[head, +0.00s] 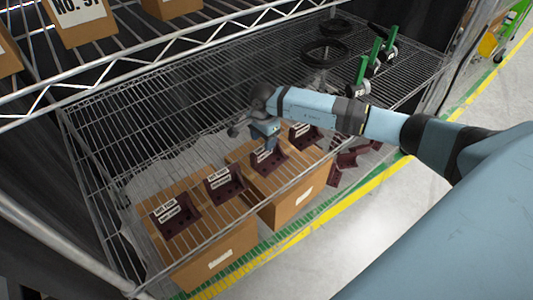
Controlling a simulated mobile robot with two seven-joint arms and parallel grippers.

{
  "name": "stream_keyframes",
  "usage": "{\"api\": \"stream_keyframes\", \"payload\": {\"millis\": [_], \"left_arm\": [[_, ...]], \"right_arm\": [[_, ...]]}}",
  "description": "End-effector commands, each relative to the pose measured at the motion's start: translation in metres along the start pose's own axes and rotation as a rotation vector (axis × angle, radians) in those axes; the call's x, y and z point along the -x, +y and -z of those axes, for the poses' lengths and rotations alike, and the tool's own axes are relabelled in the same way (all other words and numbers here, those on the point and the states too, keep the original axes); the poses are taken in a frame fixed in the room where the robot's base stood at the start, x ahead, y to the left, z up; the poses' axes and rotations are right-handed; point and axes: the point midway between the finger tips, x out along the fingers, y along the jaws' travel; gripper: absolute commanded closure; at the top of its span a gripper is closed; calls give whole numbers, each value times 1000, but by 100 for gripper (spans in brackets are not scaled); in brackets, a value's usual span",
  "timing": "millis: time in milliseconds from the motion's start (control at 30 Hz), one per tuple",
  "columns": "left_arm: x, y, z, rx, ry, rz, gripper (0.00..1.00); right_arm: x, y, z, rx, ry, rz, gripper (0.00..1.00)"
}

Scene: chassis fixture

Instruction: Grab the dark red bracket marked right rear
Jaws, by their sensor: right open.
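Several dark red brackets with white labels stand in a row on the wire shelf: one at the near left (178,218), one right of it (227,188), a third (272,165) and a fourth at the far right end (304,138). The label lettering is too small for me to tell surely which is marked right rear. My right gripper (267,146) is open, pointing down just above and behind the third bracket. Its fingertips are partly hidden, and I cannot tell whether they touch that bracket. My left gripper is out of view.
Cardboard boxes (218,262) sit below the brackets under the wire shelf (150,110). More dark red parts (350,158) lie right of the row. An upper shelf rail (150,55) crosses the upper left.

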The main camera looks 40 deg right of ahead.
Motion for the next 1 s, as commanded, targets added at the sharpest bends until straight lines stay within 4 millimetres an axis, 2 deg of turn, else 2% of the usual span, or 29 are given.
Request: {"api": "stream_keyframes", "payload": {"millis": [233,467,500,733,1000], "left_arm": [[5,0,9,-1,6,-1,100],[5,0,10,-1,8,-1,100],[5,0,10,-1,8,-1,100],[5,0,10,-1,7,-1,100],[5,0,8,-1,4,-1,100]], "right_arm": [[-36,6,3,0,-3,-3,46],[-41,5,4,1,-1,-1,46],[-41,5,4,1,-1,-1,48],[-41,5,3,0,-1,-1,100],[-40,5,4,0,-1,1,100]]}}
